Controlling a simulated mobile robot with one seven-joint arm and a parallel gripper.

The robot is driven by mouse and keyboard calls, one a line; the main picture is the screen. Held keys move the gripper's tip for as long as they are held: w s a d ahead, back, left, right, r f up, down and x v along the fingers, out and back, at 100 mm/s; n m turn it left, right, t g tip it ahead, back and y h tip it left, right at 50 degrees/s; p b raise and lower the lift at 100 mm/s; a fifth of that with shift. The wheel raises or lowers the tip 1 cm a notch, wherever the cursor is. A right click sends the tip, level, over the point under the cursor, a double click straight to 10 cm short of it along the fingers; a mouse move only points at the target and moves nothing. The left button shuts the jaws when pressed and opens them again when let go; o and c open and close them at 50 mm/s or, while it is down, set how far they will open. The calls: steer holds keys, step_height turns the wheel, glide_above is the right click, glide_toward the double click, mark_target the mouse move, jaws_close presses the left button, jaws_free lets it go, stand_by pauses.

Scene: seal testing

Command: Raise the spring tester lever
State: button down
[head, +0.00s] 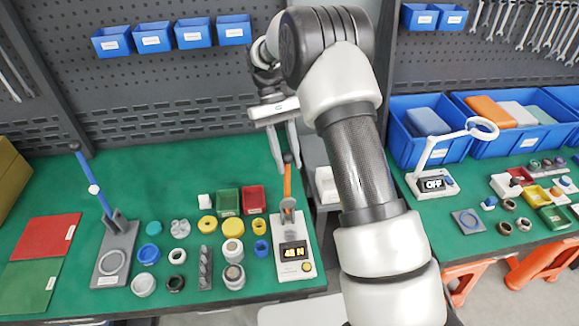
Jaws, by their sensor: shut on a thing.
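The spring tester (306,270) is a white device with a lit orange display at the right end of the left green table. The display shows a number and "N", too small to read surely. Its orange lever (287,184) stands nearly upright from a grey bracket and has a dark knob at the top. My gripper (287,161) points down from above, with its fingers on either side of the lever's upper end, shut on it. The fingers partly cover the lever top. My arm hides the area to the right of the tester.
A grey press with a blue lever (105,201) stands at the left. Several rings, caps and small bins, including a yellow ring (233,228), crowd the table beside the tester. A pegboard with blue bins rises behind. A second table with a lamp (432,160) is at the right.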

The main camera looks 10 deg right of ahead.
steer(key=shift+w+f+g, duration=0.1)
steer(key=shift+w+g, duration=0.5)
steer(key=shift+w, duration=0.3)
steer(key=c, duration=1.4)
jaws_free()
steer(key=shift+w, duration=0.1)
steer(key=shift+c, duration=0.2)
step_height(320, 180, up, 10)
steer(key=shift+r+b, duration=0.1)
steer(key=shift+b, duration=0.25)
